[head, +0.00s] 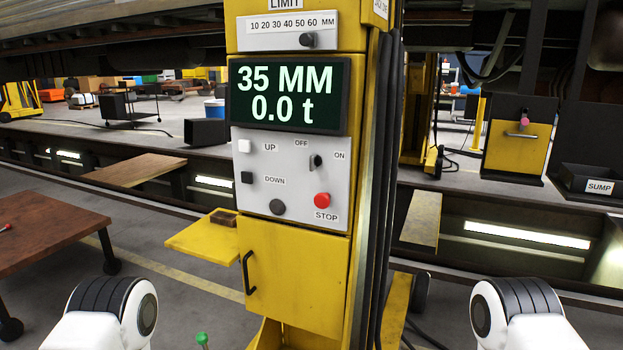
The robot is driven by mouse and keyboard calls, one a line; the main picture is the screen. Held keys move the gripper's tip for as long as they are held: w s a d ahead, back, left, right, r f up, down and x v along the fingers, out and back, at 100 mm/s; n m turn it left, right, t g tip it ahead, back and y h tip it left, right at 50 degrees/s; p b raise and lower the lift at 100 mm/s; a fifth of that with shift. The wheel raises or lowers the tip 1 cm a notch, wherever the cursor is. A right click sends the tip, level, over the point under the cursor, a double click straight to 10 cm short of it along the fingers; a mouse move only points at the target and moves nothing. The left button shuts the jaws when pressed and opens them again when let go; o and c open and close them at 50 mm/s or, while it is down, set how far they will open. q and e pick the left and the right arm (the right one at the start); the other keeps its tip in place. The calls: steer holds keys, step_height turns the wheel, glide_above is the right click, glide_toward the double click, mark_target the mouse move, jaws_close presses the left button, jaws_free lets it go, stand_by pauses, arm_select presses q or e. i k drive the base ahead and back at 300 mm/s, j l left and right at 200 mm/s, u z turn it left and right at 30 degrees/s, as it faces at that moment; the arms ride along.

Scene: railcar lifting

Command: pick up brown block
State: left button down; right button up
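A small brown block (223,218) lies on a yellow side shelf (203,240). The shelf sticks out to the left from a yellow lifting-jack cabinet (295,270) in front of me. The block sits near the shelf's back corner, close to the cabinet's grey control panel. White and black parts of my arms show at the bottom left and bottom right. Neither of my grippers is visible, and nothing is seen touching the block.
The control panel (290,180) has buttons, knobs and a red stop button (322,200). Its screen (288,95) reads 35 MM and 0.0 t. A brown wheeled table (40,230) stands at left. A lit pit runs behind the cabinet. A railcar underside hangs overhead.

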mark_target(228, 219)
steer(key=u, duration=0.55)
steer(key=i+j+u, duration=0.55)
steer(key=i+u, duration=0.75)
steer(key=i, duration=0.15)
steer(key=i+z, duration=0.1)
steer(key=i, duration=0.45)
steer(key=i+j, duration=0.2)
steer(key=i, duration=0.35)
steer(key=i+j+z, duration=0.15)
steer(key=i, duration=0.35)
steer(key=i+j, duration=0.1)
steer(key=i, duration=0.45)
steer(key=i+l+z, duration=0.15)
steer(key=z, duration=0.25)
steer(key=i+z, duration=0.7)
steer(key=z, duration=0.15)
steer(key=i+j+z, duration=0.1)
steer(key=i+z, duration=0.15)
steer(key=z, duration=0.15)
steer(key=i+j+z, duration=0.2)
steer(key=z, duration=0.25)
steer(key=i+j+z, duration=0.4)
steer(key=k+l, duration=0.1)
